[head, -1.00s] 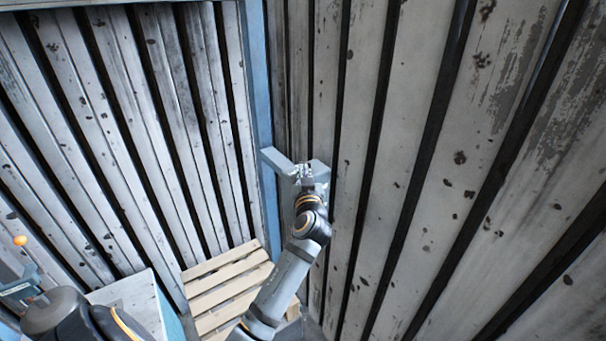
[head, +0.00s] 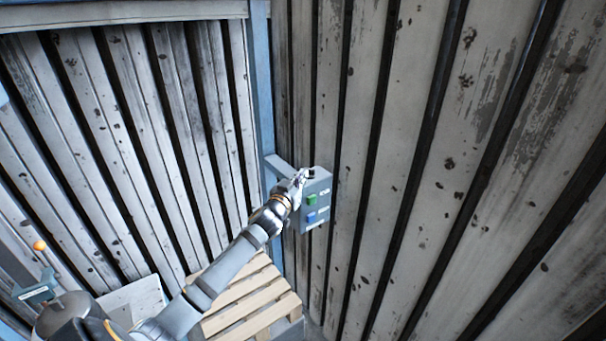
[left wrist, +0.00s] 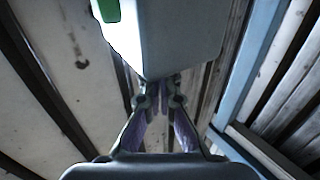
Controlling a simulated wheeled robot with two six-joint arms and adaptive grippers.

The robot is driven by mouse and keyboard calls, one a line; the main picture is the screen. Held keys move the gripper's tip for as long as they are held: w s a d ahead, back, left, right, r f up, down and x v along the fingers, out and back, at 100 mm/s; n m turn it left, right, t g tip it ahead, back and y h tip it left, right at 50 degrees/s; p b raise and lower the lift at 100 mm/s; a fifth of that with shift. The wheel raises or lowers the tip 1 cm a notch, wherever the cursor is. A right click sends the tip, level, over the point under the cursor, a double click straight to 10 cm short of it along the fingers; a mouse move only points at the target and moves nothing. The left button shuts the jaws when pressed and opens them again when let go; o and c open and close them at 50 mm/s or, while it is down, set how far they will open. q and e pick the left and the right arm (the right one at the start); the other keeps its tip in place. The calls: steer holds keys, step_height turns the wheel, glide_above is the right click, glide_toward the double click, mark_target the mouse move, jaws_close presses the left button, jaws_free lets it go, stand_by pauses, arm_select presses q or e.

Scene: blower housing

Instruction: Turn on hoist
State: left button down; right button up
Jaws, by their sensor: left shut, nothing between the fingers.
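A grey control box (head: 322,188) is mounted on the slatted wall near the corner. Its front carries a green button (head: 311,199), a blue button (head: 311,218) below it and a small black part (head: 309,173) near the top. My left gripper (head: 301,176) is shut and empty at the box's upper left edge, beside the black part. In the left wrist view, the box (left wrist: 165,40) fills the top, with the green button (left wrist: 106,9) at its left. The shut fingertips (left wrist: 160,82) are close to the box's edge; I cannot tell whether they touch. My right gripper is out of view.
A blue post (head: 262,110) stands in the corner left of the box. A wooden pallet (head: 262,297) lies below, partly behind my left arm. At the lower left are a pale box (head: 135,298) and a lever with an orange ball (head: 39,245).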

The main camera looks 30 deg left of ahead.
arm_select(q)
steer(key=shift+a+r+m+h+p, duration=0.3)
steer(key=shift+m+h+p, duration=0.1)
steer(key=shift+m+h, duration=0.2)
steer(key=shift+w+a+f+p, duration=0.2)
steer(key=shift+w+f+p, duration=0.05)
steer(key=shift+p, duration=0.15)
steer(key=shift+w+a+f, duration=0.1)
steer(key=shift+w+a, duration=0.05)
steer(key=shift+a, duration=0.15)
steer(key=shift+w+a, duration=0.15)
steer(key=shift+p, duration=0.3)
